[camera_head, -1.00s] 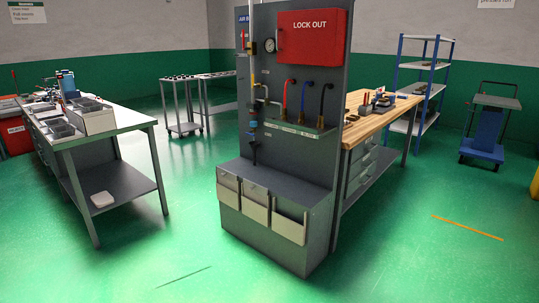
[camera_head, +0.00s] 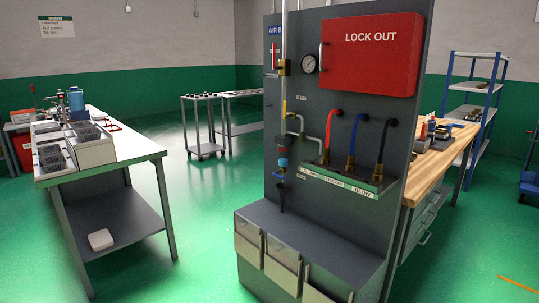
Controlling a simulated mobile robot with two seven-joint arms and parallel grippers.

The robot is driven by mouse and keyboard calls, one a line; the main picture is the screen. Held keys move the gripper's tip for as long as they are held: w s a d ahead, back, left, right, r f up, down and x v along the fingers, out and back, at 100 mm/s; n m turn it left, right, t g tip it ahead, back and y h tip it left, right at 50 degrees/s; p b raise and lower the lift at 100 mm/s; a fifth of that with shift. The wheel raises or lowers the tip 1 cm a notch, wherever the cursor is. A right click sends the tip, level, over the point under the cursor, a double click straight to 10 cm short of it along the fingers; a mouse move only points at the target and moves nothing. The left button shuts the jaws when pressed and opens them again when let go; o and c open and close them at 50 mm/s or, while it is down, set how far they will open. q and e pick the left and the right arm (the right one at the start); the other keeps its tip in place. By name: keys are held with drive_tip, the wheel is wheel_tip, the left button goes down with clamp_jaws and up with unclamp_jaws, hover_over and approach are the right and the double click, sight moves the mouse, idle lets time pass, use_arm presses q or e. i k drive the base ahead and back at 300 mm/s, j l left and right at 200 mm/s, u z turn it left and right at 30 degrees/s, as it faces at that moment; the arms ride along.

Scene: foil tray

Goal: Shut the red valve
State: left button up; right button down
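A dark grey panel (camera_head: 344,96) stands in front of me with pipework on its left part. A red valve handle (camera_head: 274,56) stands upright beside the vertical pipe near the panel's top left, next to a brass-coloured valve body (camera_head: 284,67). A yellow handle (camera_head: 284,108) and a blue one (camera_head: 278,176) sit lower on the same pipe line. A round gauge (camera_head: 309,64) is right of the red handle. Neither of my grippers is in view.
A red LOCK OUT box (camera_head: 370,70) is on the panel, above red, blue and black hoses (camera_head: 353,140). A grey ledge with bins (camera_head: 283,262) juts out below. A workbench (camera_head: 137,144) stands left, a wooden bench (camera_head: 440,160) behind right. Green floor (camera_head: 195,215) lies clear between left bench and panel.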

sight(274, 45)
drive_tip(key=i, duration=1.95)
